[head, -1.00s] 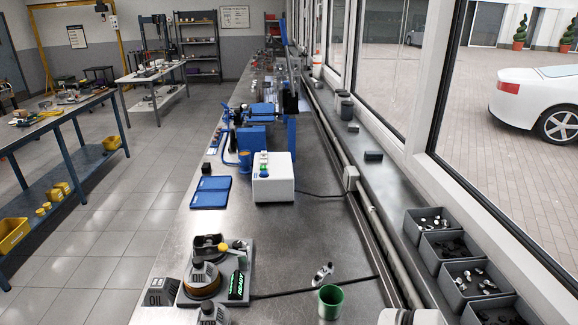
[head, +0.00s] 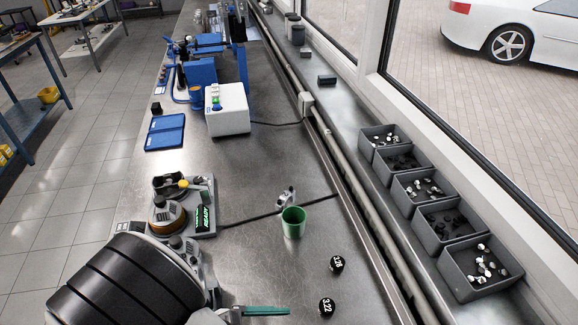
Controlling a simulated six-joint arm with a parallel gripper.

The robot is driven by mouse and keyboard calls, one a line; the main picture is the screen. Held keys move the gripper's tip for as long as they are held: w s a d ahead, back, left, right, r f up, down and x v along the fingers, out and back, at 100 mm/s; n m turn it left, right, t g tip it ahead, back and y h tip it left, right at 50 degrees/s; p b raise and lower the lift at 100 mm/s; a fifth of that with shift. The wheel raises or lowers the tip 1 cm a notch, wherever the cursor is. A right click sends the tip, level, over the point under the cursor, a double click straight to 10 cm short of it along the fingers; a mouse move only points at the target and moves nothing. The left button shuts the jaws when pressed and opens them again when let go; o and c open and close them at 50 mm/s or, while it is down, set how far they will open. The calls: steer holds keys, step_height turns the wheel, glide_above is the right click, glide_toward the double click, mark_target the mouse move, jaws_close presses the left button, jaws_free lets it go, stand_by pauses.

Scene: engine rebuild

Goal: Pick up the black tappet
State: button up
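Two small black round pieces with white numbers lie on the metal bench: one (head: 337,264) below the green cup, the other (head: 326,307), marked 3.22, near the bottom edge. They may be black tappets; I cannot tell for sure. Small dark parts (head: 446,224) also lie in a grey bin on the right. My gripper (head: 265,311) is at the bottom edge, left of the 3.22 piece and apart from it. One green finger shows, seen from above; the opening is hidden. I see nothing held.
A green cup (head: 293,222) stands mid-bench beside a small silver part (head: 287,197). A device with a lit READY display (head: 204,219) is behind my arm. Several grey bins (head: 473,297) line the sill, some with shiny parts. A pipe (head: 352,183) runs along the bench edge.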

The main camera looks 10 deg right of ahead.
mark_target(320, 312)
steer(key=a+f+n+t, duration=0.1)
steer(key=n, duration=0.1)
steer(key=w+a+f+n+t, duration=0.1)
steer(key=f+n+t, duration=0.1)
steer(key=a+f+n+t+h, duration=0.1)
steer(key=n, duration=0.1)
steer(key=shift+w+f, duration=0.3)
steer(key=shift+f, duration=0.1)
steer(key=x, duration=1.5)
steer(key=shift+s+d+f, duration=0.1)
steer(key=shift+s+f, duration=0.1)
steer(key=shift+f, duration=0.05)
jaws_close()
